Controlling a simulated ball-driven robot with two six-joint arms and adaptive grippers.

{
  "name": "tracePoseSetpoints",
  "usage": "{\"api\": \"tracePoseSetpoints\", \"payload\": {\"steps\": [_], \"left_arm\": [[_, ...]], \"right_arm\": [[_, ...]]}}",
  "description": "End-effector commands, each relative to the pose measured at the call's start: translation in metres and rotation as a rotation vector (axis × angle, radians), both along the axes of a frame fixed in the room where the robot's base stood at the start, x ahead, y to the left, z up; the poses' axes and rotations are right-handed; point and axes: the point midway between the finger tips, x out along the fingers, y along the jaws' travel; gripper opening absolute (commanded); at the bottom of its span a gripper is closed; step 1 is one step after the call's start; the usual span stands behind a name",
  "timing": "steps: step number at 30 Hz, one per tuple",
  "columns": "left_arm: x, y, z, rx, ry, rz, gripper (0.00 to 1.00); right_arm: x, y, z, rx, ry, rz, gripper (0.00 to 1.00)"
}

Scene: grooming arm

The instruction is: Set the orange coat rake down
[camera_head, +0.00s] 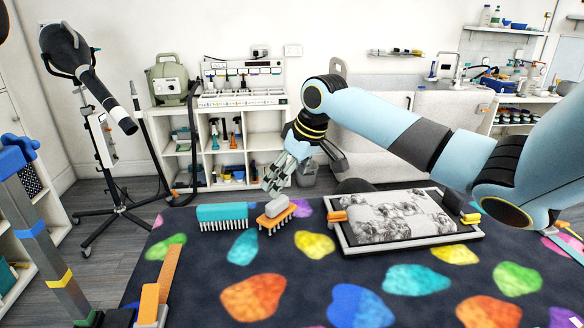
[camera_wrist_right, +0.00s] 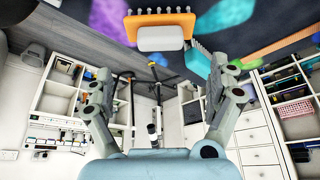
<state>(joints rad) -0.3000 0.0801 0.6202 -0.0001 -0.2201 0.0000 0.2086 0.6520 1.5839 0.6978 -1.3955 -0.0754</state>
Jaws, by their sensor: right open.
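The orange coat rake (camera_head: 268,221) rests at the far edge of the patterned table, with its grey block (camera_head: 280,206) on top and its teeth toward the table's front. In the right wrist view the orange coat rake (camera_wrist_right: 160,19) shows near the top, beyond the fingertips. My right gripper (camera_head: 303,172) is above and just behind the rake. In its wrist view the right gripper (camera_wrist_right: 160,72) has its fingers spread wide, with nothing between them and the rake apart from them. My left gripper is not in view.
A teal comb (camera_head: 222,213) lies just left of the rake. A framed tray (camera_head: 345,247) with a dog-picture pad is to the right. A banded pole (camera_head: 40,252) and an orange piece (camera_head: 168,274) stand at front left. The table's middle (camera_head: 310,272) is clear.

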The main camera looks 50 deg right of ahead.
Motion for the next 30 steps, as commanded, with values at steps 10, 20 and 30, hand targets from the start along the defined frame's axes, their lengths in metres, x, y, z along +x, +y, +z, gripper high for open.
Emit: {"api": "tracePoseSetpoints", "payload": {"steps": [10, 20, 30], "left_arm": [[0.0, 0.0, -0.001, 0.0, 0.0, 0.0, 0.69], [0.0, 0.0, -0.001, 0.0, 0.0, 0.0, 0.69], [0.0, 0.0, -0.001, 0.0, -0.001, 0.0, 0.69]], "right_arm": [[-0.014, -0.001, 0.031, 0.002, 0.001, 0.001, 0.9], [-0.013, -0.001, 0.031, 0.002, 0.001, 0.0, 0.9], [-0.013, -0.001, 0.031, 0.002, 0.0, 0.001, 0.9]]}}
